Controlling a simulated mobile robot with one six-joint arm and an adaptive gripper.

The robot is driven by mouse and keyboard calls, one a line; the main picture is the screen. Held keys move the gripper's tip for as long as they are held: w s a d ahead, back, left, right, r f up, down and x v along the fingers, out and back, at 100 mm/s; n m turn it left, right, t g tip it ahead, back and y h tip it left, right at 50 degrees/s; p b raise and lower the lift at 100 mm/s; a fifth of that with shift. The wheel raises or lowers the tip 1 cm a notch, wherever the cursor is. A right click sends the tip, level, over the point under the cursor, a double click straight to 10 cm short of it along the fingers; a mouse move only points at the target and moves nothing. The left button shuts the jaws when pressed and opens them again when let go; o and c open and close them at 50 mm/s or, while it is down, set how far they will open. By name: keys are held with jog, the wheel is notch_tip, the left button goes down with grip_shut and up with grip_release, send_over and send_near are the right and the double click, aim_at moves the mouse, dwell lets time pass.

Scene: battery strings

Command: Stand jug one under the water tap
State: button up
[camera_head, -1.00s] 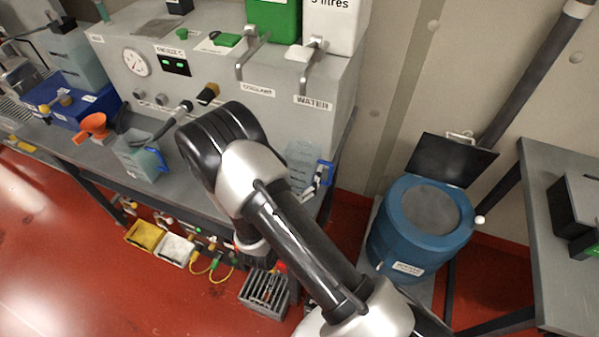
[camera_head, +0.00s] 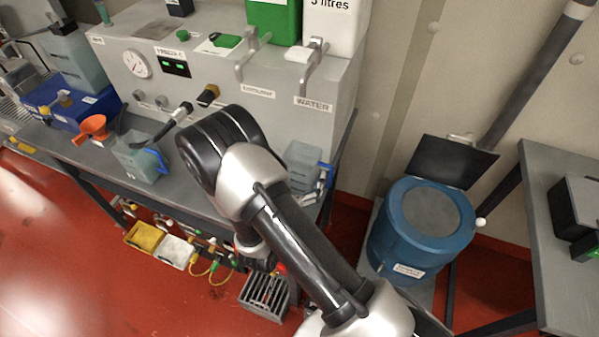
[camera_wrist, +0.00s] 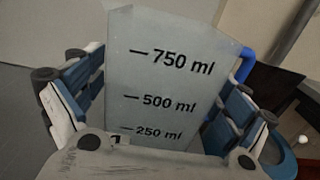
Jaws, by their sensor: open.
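Jug one (camera_wrist: 165,85) is a clear grey jug with 250, 500 and 750 ml marks, a partly hidden "1" and a blue handle on its right. It fills the middle of the wrist view. In the head view the jug (camera_head: 302,158) appears upright at the bench's right end, below the water tap (camera_head: 311,66) and its WATER label. My gripper (camera_wrist: 160,110) is open, one blue-padded finger on each side of the jug, with gaps showing. In the head view my arm hides most of the gripper and the jug's lower left.
A second jug (camera_head: 138,160) with a blue handle stands left on the bench, near an orange funnel (camera_head: 93,127). The coolant tap (camera_head: 250,50) is left of the water tap. A blue drum (camera_head: 420,235) with a raised lid stands on the right.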

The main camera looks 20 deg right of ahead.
jog(key=shift+r, duration=0.1)
jog(key=shift+r, duration=0.15)
jog(key=p+v, duration=0.2)
jog(key=v, duration=1)
jog(key=s+d+r+m+g+h, duration=0.1)
jog(key=s+d+r+m+g, duration=1)
jog(key=d+r+m+g, duration=0.55)
jog(key=s+a+r+m+t+y, duration=0.6)
jog(key=a+r+m+y, duration=0.2)
jog(key=m+y, duration=0.3)
jog(key=shift+s+a+r+m+t+y, duration=0.15)
jog(key=shift+s+a+m+t+y, duration=0.15)
jog(key=shift+a+m, duration=0.35)
